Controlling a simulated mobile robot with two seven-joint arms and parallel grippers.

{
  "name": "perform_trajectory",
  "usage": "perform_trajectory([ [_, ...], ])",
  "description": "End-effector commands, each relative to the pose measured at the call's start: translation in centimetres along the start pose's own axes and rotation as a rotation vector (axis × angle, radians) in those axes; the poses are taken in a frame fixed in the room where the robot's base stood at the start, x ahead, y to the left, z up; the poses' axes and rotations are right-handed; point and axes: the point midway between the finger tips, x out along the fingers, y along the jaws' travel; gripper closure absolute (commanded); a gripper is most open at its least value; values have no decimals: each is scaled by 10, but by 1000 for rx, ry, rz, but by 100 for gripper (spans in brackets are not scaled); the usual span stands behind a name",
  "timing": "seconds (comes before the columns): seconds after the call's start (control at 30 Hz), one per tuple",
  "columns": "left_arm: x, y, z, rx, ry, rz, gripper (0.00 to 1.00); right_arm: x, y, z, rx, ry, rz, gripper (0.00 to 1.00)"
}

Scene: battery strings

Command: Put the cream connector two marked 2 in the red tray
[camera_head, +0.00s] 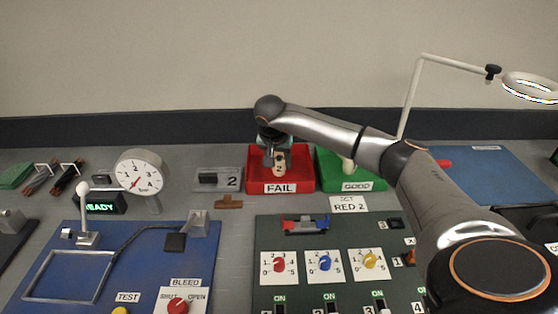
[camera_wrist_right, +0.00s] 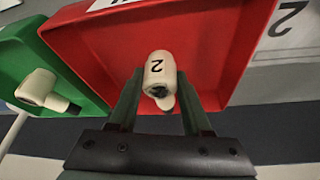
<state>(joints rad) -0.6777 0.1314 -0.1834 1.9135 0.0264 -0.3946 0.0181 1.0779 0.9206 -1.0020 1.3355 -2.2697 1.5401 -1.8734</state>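The cream connector (camera_head: 281,161) marked 2 is at the red tray (camera_head: 305,180), which has a FAIL label on its front. In the right wrist view the connector (camera_wrist_right: 159,70) sits between my finger tips, over the floor of the red tray (camera_wrist_right: 225,70). My right gripper (camera_head: 273,147) is pointing down over the tray, and in the wrist view its fingers (camera_wrist_right: 160,85) close on the connector's sides. I cannot tell whether the connector touches the tray floor. My left gripper is not in view.
A green tray (camera_head: 376,184) labelled GOOD stands right of the red tray and holds another cream connector (camera_wrist_right: 38,88). A grey block (camera_head: 217,180) beside a 2 label lies left. A dial gauge (camera_head: 143,174), a blue panel (camera_head: 130,240) and a dark switch panel (camera_head: 300,245) are in front.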

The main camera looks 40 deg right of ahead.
Motion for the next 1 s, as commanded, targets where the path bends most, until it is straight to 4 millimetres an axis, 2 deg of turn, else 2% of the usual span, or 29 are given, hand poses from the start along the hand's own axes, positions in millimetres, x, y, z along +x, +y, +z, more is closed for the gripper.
perform_trajectory([
  [0.03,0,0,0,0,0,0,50,0,0,0,1,0,1,45],
  [0.23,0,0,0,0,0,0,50,0,0,0,0,-1,1,23],
  [0.57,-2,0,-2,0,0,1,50,-5,0,-2,1,0,1,22],
  [0.67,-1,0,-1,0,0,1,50,-16,0,-2,0,1,-2,22],
  [1.0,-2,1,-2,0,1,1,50,-88,-1,-2,0,3,-3,22],
])
